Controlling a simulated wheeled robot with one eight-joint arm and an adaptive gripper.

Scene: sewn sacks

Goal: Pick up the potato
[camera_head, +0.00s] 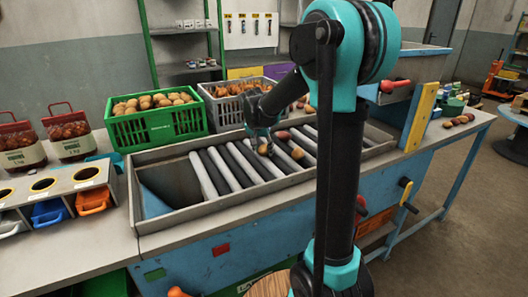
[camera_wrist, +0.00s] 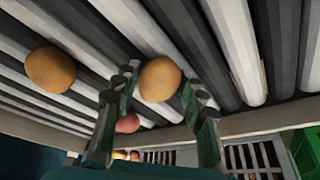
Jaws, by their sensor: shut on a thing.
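A round tan potato (camera_wrist: 160,79) sits between the two fingers of my gripper (camera_wrist: 158,100) in the wrist view, with a finger against each side. In the head view this potato (camera_head: 263,150) shows small at the tip of my gripper (camera_head: 262,141), over the roller bed. My gripper is shut on it. A second tan potato (camera_wrist: 50,69) lies apart on the rollers; it also shows in the head view (camera_head: 297,153). A reddish potato (camera_wrist: 128,122) lies behind the fingers, partly hidden; it also shows in the head view (camera_head: 283,135). Whether the held potato touches the rollers I cannot tell.
The roller bed (camera_head: 215,172) has a raised metal rim. A green crate (camera_head: 156,127) full of potatoes and a grey crate (camera_head: 228,108) stand behind it. Red-topped sacks (camera_head: 70,140) and small coloured bins (camera_head: 92,201) are on the left. My arm hides part of the right side.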

